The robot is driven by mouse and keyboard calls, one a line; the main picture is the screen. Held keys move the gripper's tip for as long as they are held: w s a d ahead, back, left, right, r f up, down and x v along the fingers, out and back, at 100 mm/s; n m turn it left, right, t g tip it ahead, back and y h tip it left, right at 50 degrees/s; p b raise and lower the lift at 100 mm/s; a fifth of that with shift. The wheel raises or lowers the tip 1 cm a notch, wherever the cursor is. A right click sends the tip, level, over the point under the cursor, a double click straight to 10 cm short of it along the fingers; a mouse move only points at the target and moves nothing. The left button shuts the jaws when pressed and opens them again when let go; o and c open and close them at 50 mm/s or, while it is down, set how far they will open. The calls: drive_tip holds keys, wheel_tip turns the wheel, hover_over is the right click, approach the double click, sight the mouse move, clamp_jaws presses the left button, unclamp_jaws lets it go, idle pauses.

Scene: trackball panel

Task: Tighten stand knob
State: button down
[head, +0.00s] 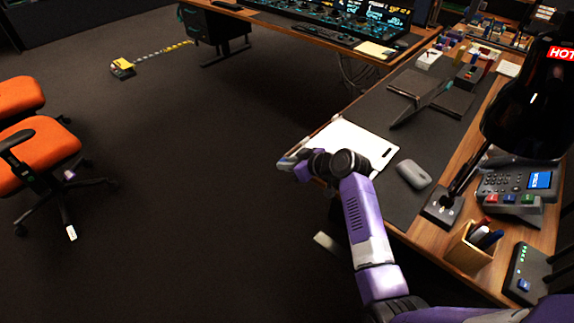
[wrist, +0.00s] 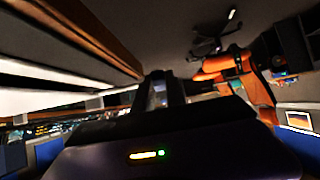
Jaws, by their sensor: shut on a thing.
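My gripper (head: 288,163) is at the left edge of the desk, beside the near-left corner of a white panel (head: 352,141) with a dark slot. In the wrist view, my gripper's dark fingers (wrist: 160,92) are close together on a small greyish thing. It is too dark and small to tell whether this is the stand knob. I cannot make out a knob for sure in either view.
A grey mouse (head: 413,174), a lamp base (head: 442,208), a desk phone (head: 512,184) and a pen holder (head: 470,250) stand on the right part of the desk (head: 408,240). Orange chairs (head: 40,150) are at the left. The floor between is mostly clear.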

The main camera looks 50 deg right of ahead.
drive_tip(key=c, duration=1.4)
unclamp_jaws()
drive_tip(key=shift+o, duration=0.2)
drive_tip(key=v, duration=0.7)
drive_tip(key=shift+s+r, duration=0.2)
drive_tip(key=shift+s, duration=0.15)
